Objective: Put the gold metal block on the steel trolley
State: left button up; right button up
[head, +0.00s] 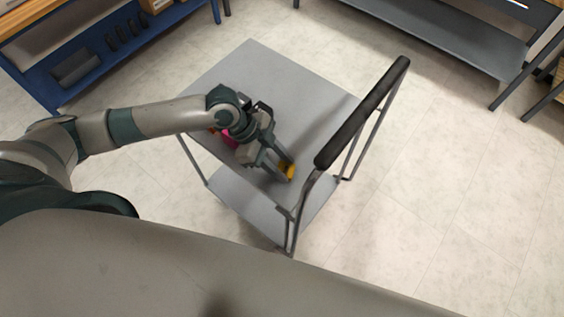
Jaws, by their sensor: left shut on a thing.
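The gold metal block (290,171) shows as a small yellow-gold piece at the fingertips of my left gripper (284,171). The left gripper is shut on it, and the fingers hide part of it. Block and gripper are over the top shelf of the steel trolley (290,92), close to its near right edge and the handle. I cannot tell whether the block touches the shelf. My right gripper is not in view.
A black push handle (362,112) rises at the trolley's right side, close to the gripper. A pink and orange object (227,139) shows partly behind my left wrist. A blue workbench (90,60) stands at upper left, a grey bench shelf (440,30) at upper right. Floor at right is clear.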

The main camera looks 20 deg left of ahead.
pick_arm(q)
jog(key=shift+f, duration=0.15)
jog(key=shift+f, duration=0.15)
jog(key=o, duration=1.1)
jog(key=shift+r, duration=0.2)
jog(key=b+v, duration=0.3)
jog(key=v, duration=0.9)
